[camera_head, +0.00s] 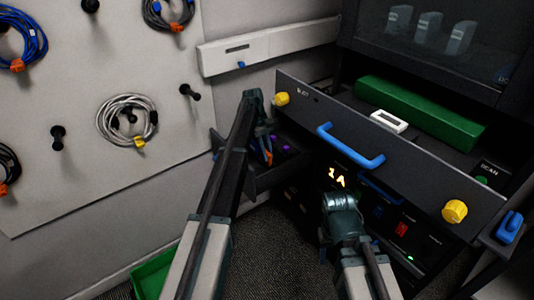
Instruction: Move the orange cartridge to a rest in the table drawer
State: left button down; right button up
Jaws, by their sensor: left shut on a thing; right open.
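A small orange piece (268,157), which looks like the orange cartridge, shows at the tip of my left gripper (266,143). My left gripper is shut on it, and the fingers and arm hide part of it. It is over or in a dark open tray (262,178), which may be the table drawer; I cannot tell whether the cartridge touches it. Purple pieces (284,149) show in that tray. My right gripper (338,200) is open and empty, low in front of the dark cabinet front.
A wide dark panel with a blue handle (350,150) and yellow knobs (454,211) juts out on the right. Behind it lie a green block (420,112) and a white frame (389,121). Coiled cables (127,121) hang on the left pegboard. A green bin (153,273) stands below.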

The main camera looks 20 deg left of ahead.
pick_arm(q)
jog(key=shift+f+b, duration=0.4)
jog(key=shift+f, duration=0.05)
dwell(0.4)
dwell(0.3)
jog(key=shift+c, duration=1.1)
grip_release()
jog(key=shift+r, duration=0.2)
jog(key=shift+r+p, duration=3.4)
jog(key=shift+p, duration=0.2)
jog(key=shift+f, duration=0.1)
